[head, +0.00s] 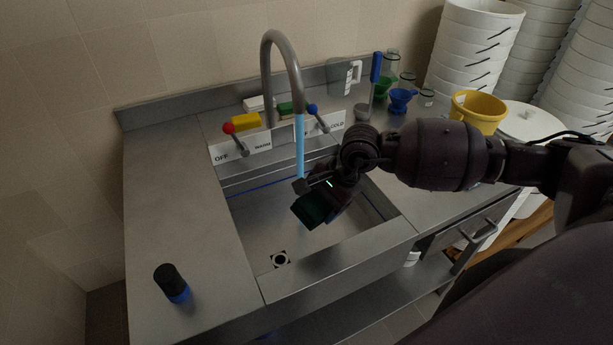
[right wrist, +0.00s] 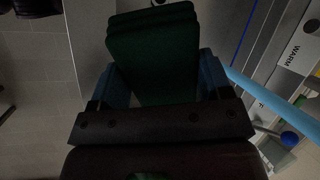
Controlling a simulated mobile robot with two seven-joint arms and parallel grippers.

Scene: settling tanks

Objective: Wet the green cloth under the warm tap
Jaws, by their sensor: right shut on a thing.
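My right gripper (head: 322,200) is shut on the dark green cloth (head: 310,212) and holds it over the sink (head: 258,225). The folded cloth fills the space between the blue-sided fingers in the right wrist view (right wrist: 155,60). A grey curved tap (head: 283,45) stands behind the sink, with a light blue stream (head: 300,145) running straight down from it. The stream's lower end is hidden by my gripper. In the right wrist view the stream (right wrist: 270,95) passes right of the cloth; I cannot tell whether they touch. My left gripper is not in view.
A red-knobbed lever (head: 230,129) stands by the OFF and WARM labels, a blue-knobbed lever (head: 312,109) by COLD. Yellow (head: 246,121) and other blocks lie behind. A dark bottle (head: 172,283) stands front left. A jug (head: 344,76), funnels and yellow bucket (head: 478,112) stand right.

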